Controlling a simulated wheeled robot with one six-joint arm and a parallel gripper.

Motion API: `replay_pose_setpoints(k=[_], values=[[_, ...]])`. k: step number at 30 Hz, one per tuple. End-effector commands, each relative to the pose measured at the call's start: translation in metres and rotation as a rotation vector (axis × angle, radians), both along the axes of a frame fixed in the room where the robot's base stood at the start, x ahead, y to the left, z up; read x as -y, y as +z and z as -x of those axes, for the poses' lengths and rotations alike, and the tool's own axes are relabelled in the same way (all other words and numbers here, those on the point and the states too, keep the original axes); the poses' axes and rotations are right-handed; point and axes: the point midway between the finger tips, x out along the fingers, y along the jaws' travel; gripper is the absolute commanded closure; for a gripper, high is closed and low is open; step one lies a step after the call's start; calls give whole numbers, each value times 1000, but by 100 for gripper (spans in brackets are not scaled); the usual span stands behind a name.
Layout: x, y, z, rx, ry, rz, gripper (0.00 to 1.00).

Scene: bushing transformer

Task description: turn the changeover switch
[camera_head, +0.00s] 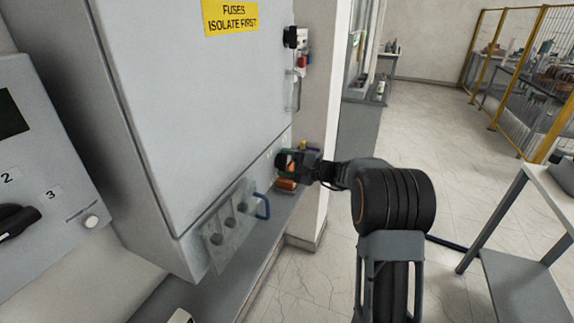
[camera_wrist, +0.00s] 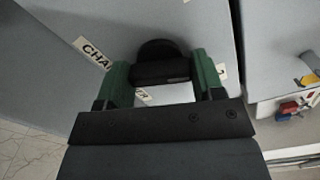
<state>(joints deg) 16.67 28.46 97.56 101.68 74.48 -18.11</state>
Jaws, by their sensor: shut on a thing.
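The changeover switch (camera_wrist: 158,62) is a black knob with a dark round base on the grey cabinet face. In the wrist view it sits between the two green fingers of my gripper (camera_wrist: 163,76), which are shut on it. A white label beside it is partly covered and reads "CHA" (camera_wrist: 93,50). In the head view my gripper (camera_head: 287,162) is at the lower right part of the cabinet front. The switch is mostly hidden there by the gripper, so I cannot tell its position.
The grey cabinet (camera_head: 190,100) has a yellow fuse sign (camera_head: 231,17). A panel with several round knobs (camera_head: 230,222) and a blue handle (camera_head: 263,206) is left of my gripper. An orange item (camera_head: 287,184) lies just below it. Open floor (camera_head: 410,130) lies to the right.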

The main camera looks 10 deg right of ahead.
Motion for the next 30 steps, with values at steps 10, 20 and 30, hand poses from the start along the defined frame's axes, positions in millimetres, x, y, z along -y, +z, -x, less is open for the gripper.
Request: replay_pose_setpoints(k=[10,20,30], values=[[0,-1,0,-219,0,-158,62],[0,-1,0,-342,1,-246,62],[0,-2,0,-377,1,-272,62]])
